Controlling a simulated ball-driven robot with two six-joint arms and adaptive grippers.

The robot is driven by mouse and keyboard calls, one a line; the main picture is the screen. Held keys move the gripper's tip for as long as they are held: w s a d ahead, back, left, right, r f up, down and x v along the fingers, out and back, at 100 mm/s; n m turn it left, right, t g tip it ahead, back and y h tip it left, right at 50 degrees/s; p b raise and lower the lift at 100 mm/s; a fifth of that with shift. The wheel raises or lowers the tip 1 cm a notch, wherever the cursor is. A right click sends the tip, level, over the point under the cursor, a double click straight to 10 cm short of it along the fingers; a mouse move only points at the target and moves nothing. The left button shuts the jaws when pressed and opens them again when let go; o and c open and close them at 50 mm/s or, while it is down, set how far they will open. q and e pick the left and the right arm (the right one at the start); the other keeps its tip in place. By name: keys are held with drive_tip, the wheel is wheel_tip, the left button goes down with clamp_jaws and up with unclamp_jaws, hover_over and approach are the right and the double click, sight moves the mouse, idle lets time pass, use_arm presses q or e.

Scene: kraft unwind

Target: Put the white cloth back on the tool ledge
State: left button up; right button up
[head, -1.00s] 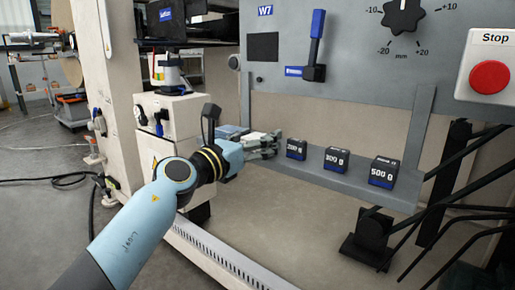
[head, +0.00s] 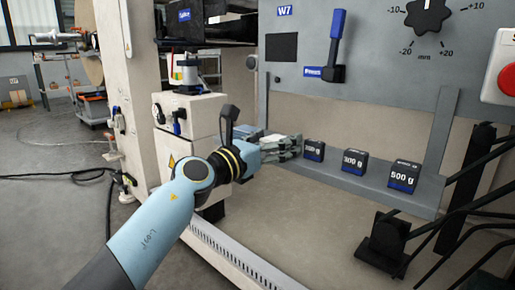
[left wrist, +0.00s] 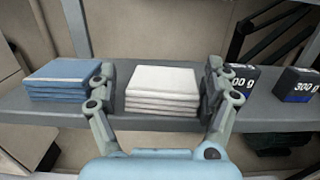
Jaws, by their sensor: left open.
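The white cloth (left wrist: 162,88) is a folded, layered stack lying flat on the grey tool ledge (left wrist: 160,124) in the left wrist view. My left gripper (head: 284,147) is open, with one finger on each side of the white cloth. The right finger stands in the narrow space between the cloth and a black weight; I cannot tell whether either finger touches the cloth. In the head view the white cloth is mostly hidden behind the gripper. My right gripper is not in view.
A folded blue cloth (left wrist: 59,80) lies left of the left finger on the ledge. Dark weights stand to the right: the nearest (head: 314,150), the 300 g (head: 355,161) and the 500 g (head: 404,176). A grey panel with a blue-handled lever (head: 336,40) rises above.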

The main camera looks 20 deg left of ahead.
use_arm(q)
drive_tip(key=s+a+f+n+t+y, duration=0.1)
drive_tip(key=s+a+n+y, duration=0.25)
drive_tip(key=s+n, duration=0.35)
drive_tip(key=s+a+f+n+y, duration=0.2)
drive_tip(key=s+a+n, duration=0.3)
drive_tip(key=s, duration=0.4)
drive_tip(key=s+a+f+n+g+y, duration=0.45)
drive_tip(key=s+f+n, duration=0.35)
drive_tip(key=n, duration=0.6)
drive_tip(key=s+d+f+n+g+h, duration=0.2)
drive_tip(key=s+d+f+n+g, duration=0.1)
drive_tip(key=s, duration=0.5)
drive_tip(key=s+d+f+n+g+h, duration=0.1)
drive_tip(key=s+d+f+n+g, duration=0.2)
drive_tip(key=s+f+n+g, duration=0.2)
drive_tip(key=s+f+n, duration=0.3)
drive_tip(key=n, duration=0.2)
drive_tip(key=shift+s+d+f+h, duration=0.3)
drive_tip(key=shift+s+d+h, duration=0.05)
drive_tip(key=shift+s+h, duration=0.05)
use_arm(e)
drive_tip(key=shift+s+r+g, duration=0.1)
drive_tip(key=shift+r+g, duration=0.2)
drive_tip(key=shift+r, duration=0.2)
